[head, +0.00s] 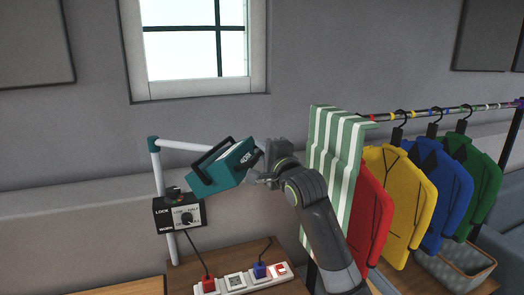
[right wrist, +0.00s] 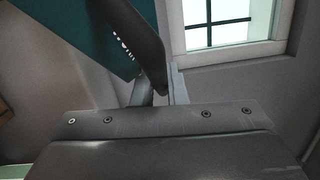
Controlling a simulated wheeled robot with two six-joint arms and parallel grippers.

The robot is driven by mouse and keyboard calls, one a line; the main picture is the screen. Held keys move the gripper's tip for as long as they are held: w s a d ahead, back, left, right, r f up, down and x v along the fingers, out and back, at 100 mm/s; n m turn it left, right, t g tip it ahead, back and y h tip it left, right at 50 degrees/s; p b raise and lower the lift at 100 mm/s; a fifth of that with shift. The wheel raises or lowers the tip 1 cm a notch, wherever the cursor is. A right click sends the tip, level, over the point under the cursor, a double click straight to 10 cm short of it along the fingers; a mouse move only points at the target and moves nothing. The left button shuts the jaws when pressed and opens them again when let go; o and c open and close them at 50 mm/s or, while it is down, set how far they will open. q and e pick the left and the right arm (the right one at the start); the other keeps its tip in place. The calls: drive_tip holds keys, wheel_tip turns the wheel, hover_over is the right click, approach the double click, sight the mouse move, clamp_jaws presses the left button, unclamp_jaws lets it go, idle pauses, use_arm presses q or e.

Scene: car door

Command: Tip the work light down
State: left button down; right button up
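The work light (head: 222,170) is a teal box-shaped lamp with a dark handle (head: 212,155), tilted on a white pole stand (head: 158,168). A control box (head: 180,214) with a knob and the words LOCK and WORK sits on the pole below it. My right gripper (head: 268,160) is at the lamp's right end. In the right wrist view, the teal housing (right wrist: 75,35) fills the upper left and a dark bar (right wrist: 140,40) reaches down to my fingers (right wrist: 160,90). Whether they clasp it is unclear. My left gripper is out of view.
A white power strip (head: 238,282) with plugs and cords lies on the wooden surface below. A rail (head: 445,112) with a striped cloth (head: 335,160) and several coloured jackets stands right, close to my right arm. A window (head: 195,45) is behind.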

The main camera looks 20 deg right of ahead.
sight(256, 163)
clamp_jaws()
drive_tip(key=shift+w+a+f+m+t+b, duration=0.15)
drive_tip(key=shift+f+m+t+b, duration=0.55)
drive_tip(key=shift+f, duration=0.7)
drive_tip(key=shift+w+a+f+m+t+b, duration=0.1)
drive_tip(key=shift+f+m+t+b, duration=0.4)
drive_tip(key=shift+f+m, duration=0.65)
drive_tip(key=shift+f+n, duration=0.25)
drive_tip(key=o, duration=0.6)
unclamp_jaws()
drive_tip(key=shift+c, duration=0.2)
